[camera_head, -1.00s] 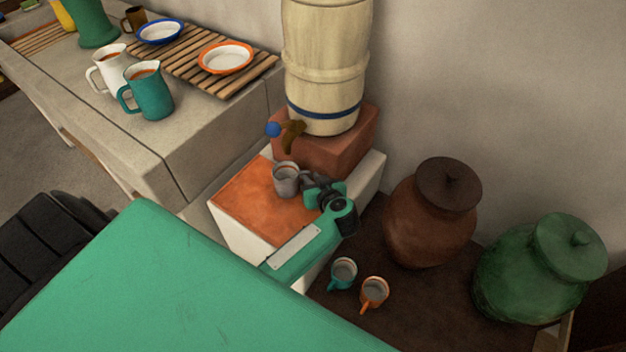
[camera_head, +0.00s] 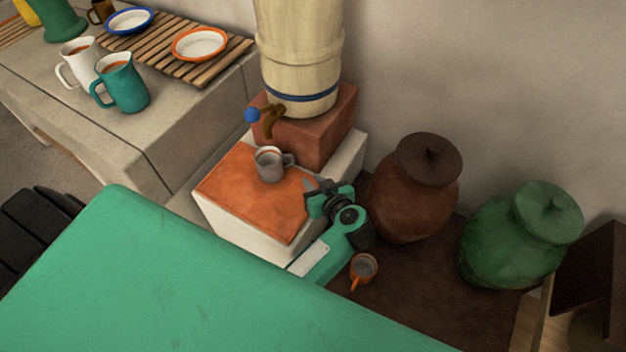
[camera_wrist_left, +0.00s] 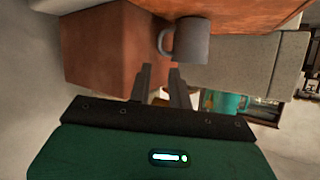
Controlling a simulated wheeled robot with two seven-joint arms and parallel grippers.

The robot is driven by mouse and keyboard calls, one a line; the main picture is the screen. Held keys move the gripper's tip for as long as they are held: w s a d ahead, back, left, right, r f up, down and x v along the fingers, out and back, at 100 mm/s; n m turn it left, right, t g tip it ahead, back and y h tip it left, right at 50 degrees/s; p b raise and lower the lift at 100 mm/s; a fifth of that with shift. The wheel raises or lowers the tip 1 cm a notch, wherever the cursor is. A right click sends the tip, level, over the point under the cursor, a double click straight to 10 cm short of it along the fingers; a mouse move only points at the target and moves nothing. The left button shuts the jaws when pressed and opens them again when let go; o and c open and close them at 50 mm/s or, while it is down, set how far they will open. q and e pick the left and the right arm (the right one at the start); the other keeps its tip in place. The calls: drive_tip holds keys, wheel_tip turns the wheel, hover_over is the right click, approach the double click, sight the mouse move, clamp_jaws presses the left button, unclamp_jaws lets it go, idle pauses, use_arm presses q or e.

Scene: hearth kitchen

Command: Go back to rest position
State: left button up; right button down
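My left gripper (camera_head: 318,194) is beside the right edge of the orange-topped white block in the head view. Its two fingers (camera_wrist_left: 161,84) show apart with nothing between them in the left wrist view. A grey mug (camera_head: 270,164) stands upright on the orange top, left of the gripper and apart from it. The grey mug also shows in the left wrist view (camera_wrist_left: 191,41), beyond the fingertips. My right gripper is in neither view.
A barrel (camera_head: 298,60) with a blue-handled tap stands on a red block (camera_head: 318,130) behind the mug. A brown jar (camera_head: 415,195) and a green jar (camera_head: 520,240) stand to the right. An orange cup (camera_head: 364,267) is close to my left arm.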

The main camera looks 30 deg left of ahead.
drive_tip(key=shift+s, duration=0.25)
